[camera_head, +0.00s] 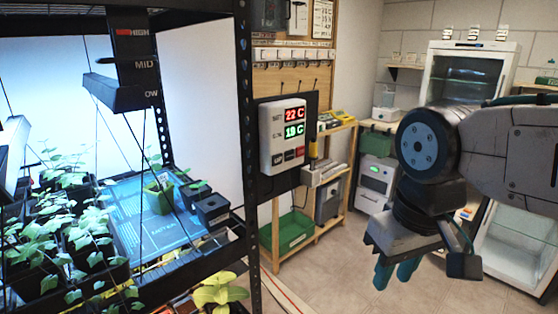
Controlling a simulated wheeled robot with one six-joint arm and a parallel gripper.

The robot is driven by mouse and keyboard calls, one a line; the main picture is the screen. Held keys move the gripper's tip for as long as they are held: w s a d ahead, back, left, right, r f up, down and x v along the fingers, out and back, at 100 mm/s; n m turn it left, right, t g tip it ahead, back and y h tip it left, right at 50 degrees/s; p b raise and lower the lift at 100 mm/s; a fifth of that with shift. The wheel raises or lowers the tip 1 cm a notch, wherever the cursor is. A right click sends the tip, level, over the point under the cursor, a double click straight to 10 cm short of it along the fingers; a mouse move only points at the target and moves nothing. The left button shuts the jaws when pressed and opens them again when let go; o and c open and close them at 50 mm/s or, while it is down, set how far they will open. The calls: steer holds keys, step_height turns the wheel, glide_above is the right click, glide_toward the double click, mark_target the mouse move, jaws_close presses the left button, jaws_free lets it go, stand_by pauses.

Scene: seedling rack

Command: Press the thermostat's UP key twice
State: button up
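The thermostat (271,140) is a white box on a dark panel on the rack's post, left of the picture's middle. Its upper display shows 22 C in red and its lower one 19 C in green. A row of small keys (289,156) sits below the displays, one dark and the others reddish; their labels are too small to read surely. My gripper (396,273) hangs at the right, pointing down, well apart from the thermostat and touching nothing. Its teal fingertips show close together; whether they are shut is unclear. I see nothing held.
The black rack post (247,110) stands just left of the thermostat, with seedlings (60,230) and a blue mat (135,215) on its shelf. A wooden stand (310,238) with a green bin (290,232) is behind. Open floor (340,270) lies between rack and gripper.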

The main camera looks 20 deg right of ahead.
jaws_close()
stand_by(1.5)
